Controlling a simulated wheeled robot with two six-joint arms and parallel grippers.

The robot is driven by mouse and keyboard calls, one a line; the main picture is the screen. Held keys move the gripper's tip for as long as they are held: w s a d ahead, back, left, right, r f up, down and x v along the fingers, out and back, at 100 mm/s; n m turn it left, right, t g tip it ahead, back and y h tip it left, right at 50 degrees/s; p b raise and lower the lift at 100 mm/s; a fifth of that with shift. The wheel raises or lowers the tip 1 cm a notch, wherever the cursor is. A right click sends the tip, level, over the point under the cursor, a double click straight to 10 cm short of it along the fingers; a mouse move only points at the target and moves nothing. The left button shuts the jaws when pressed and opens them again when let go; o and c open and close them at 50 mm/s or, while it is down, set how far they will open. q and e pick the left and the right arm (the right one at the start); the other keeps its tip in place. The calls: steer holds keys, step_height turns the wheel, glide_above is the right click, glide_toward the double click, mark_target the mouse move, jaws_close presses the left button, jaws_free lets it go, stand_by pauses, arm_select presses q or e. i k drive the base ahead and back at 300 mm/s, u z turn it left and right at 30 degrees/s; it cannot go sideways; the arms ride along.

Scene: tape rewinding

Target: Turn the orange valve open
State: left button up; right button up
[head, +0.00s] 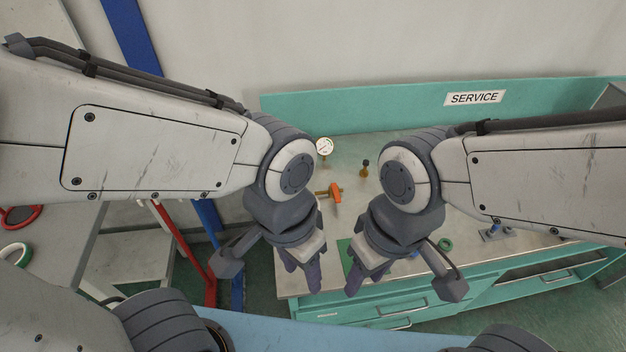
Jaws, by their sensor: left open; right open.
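The orange valve handle (335,193) shows on the workbench between my two arms, beside a short brass-coloured pipe. A round white gauge (324,147) stands behind it, partly bordered by my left arm. My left gripper (302,277) is open, pointing down near the bench's front left corner, nearer to me than the valve. My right gripper (366,276) is open, pointing down over the front of the bench, to the right of and nearer than the valve. Neither gripper touches the valve. Part of the valve's pipe is hidden by my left arm.
The metal-topped workbench (460,235) has teal drawers and a back panel with a SERVICE sign (474,98). A small brass fitting with a dark knob (365,168), a green ring (445,244) and a blue part (494,231) stand on it. A red ring (20,217) lies far left.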

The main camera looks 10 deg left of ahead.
mark_target(334, 186)
steer(key=z, duration=1.2)
steer(key=k, duration=0.2)
steer(key=u, duration=1.15)
steer(key=i, duration=0.5)
steer(key=z, duration=0.05)
